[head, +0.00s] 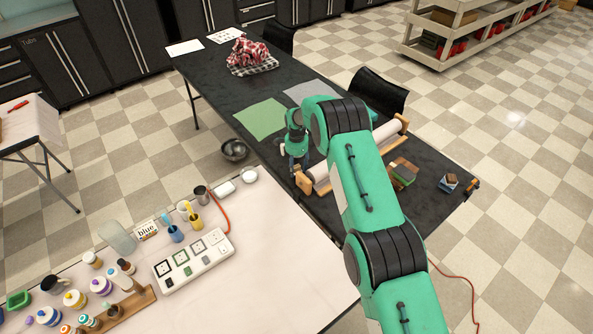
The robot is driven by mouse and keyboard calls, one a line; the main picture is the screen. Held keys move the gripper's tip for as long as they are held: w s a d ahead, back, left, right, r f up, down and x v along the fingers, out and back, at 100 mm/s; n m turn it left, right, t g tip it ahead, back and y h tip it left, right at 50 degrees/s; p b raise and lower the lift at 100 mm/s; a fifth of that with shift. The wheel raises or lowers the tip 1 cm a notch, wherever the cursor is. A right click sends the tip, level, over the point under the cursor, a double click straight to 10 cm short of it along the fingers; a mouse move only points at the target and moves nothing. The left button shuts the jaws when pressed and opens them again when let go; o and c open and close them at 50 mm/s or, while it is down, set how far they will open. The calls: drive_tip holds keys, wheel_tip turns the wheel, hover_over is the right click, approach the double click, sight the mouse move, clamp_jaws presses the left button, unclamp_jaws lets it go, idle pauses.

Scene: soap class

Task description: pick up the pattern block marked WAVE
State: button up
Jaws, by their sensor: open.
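No marking WAVE can be read in the head view, so I cannot tell which block it is. A brown and green block-like group (403,173) lies on the black table, right of my arm. My gripper (294,165) is small in the view, above the black table's near edge, left of the paper roller and apart from both block groups. It is open, and nothing shows between its fingers. My arm hides part of the table.
The pale front table (270,270) carries bottles, cups and a white socket strip (193,261). A black chair (380,92) stands behind.

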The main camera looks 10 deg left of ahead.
sight(296, 166)
drive_tip(key=shift+c, duration=0.3)
drive_tip(key=c, duration=0.9)
drive_tip(key=shift+c, duration=0.2)
drive_tip(key=shift+r, duration=0.1)
drive_tip(key=shift+r+p, duration=0.35)
drive_tip(key=shift+r, duration=4.55)
